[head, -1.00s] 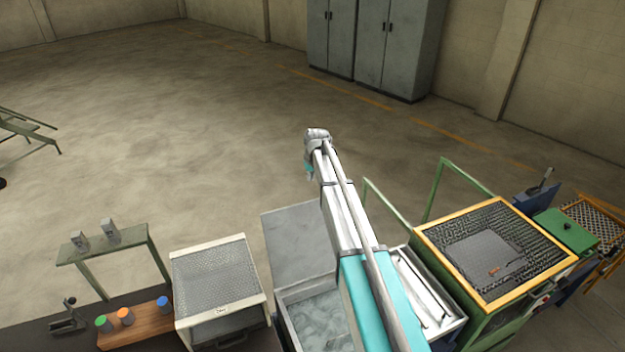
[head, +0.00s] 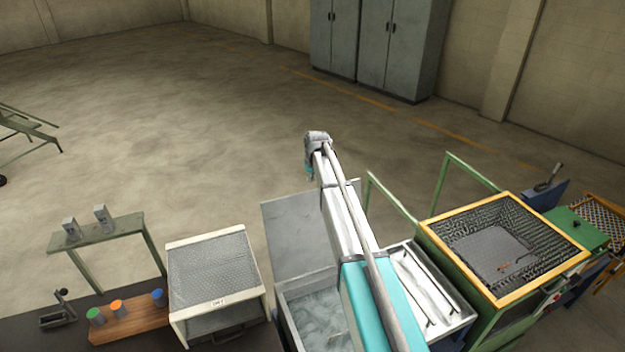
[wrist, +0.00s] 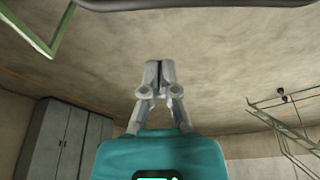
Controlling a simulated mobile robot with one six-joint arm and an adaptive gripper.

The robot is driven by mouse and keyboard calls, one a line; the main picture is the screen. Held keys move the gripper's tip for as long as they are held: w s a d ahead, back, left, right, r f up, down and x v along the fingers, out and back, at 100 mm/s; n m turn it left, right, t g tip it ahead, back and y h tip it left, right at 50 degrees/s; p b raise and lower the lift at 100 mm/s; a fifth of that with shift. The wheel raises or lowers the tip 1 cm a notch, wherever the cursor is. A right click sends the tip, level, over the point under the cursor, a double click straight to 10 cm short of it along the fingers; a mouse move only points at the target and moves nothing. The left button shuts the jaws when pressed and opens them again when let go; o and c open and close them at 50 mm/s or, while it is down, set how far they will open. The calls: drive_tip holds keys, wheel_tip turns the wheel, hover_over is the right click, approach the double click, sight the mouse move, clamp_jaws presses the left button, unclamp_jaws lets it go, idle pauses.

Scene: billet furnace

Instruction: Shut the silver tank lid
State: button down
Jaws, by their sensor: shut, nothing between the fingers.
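The silver tank (head: 287,322) stands at the bottom middle of the head view, with its inside showing. Its grey lid (head: 290,232) stands raised at the tank's far edge, so the tank is open. My arm reaches over the tank and hides the right part of the lid and of the tank. The arm's end is beyond and above the lid in the head view; the fingers are not clear there. In the wrist view my gripper (wrist: 160,66) is shut and empty, with only floor behind it. The lid and the tank are not in the wrist view.
A white mesh-topped box (head: 212,270) stands left of the tank, beside a wooden block with coloured knobs (head: 130,318). Right of the tank are a tray with rods (head: 432,290) and a yellow-framed furnace (head: 570,262) with green posts.

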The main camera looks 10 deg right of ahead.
drive_tip(key=shift+s+d+f+b, duration=0.1)
drive_tip(key=shift+s+f, duration=0.1)
drive_tip(key=shift+s, duration=0.35)
drive_tip(key=shift+s+d+f+b, duration=0.1)
drive_tip(key=shift+s+d+f, duration=0.1)
drive_tip(key=shift+s, duration=0.4)
drive_tip(key=shift+s+d+f+b, duration=0.1)
drive_tip(key=shift+s+f, duration=0.1)
drive_tip(key=shift+s, duration=0.35)
drive_tip(key=shift+s, duration=0.1)
